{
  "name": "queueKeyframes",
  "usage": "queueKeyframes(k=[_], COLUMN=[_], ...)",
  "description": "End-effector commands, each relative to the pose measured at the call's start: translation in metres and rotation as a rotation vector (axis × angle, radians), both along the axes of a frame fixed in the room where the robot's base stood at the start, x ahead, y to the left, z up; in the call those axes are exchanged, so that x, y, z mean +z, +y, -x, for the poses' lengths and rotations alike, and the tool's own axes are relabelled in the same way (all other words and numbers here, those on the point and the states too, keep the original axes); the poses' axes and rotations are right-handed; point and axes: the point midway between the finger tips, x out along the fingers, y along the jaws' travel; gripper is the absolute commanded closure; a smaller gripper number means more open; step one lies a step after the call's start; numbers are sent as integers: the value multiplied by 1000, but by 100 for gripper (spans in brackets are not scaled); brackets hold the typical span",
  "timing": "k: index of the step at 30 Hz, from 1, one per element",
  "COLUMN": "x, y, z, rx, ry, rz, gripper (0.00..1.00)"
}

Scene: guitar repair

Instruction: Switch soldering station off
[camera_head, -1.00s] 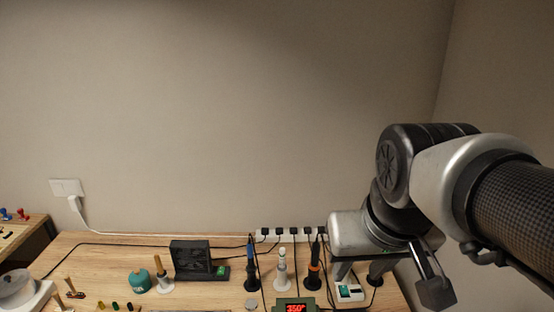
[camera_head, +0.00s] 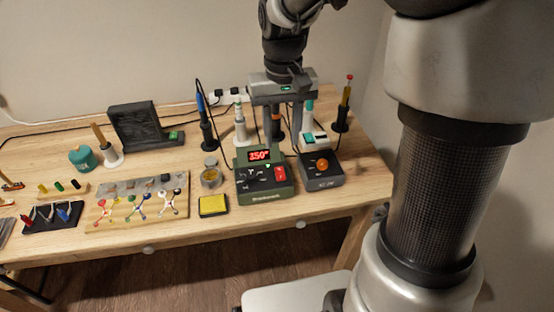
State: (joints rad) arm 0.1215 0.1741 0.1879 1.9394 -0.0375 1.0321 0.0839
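The soldering station (camera_head: 263,184) is a green box near the front right of the workbench. Its display (camera_head: 259,155) is lit and reads 350 in red. A red switch (camera_head: 280,173) sits on the right of its front panel. My gripper (camera_head: 287,141) points down from above, just behind and over the station's right rear. Its two fingers are spread wide with an orange-and-dark tool handle visible between them. It does not appear to hold anything. Whether the fingers touch anything behind the station is unclear.
A black box with an orange knob (camera_head: 322,164) stands right of the station. A yellow sponge (camera_head: 213,205) and a round tin (camera_head: 211,175) are to its left. Upright irons, including a blue-handled one (camera_head: 203,110), stand behind. The bench front edge is clear.

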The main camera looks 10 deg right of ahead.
Motion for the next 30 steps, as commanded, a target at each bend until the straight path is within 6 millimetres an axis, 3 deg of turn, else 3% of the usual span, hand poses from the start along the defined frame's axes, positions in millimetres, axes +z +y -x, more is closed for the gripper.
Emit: queueKeyframes(k=[1,6,15,21,30], x=[-16,-54,-107,-120,-122], y=[0,0,0,0,0], z=[1,1,1,0,0], rx=[0,-2,0,-1,0], ry=[5,4,3,0,-1], rz=[0,0,0,0,0], gripper=[62,62,62,62,62])
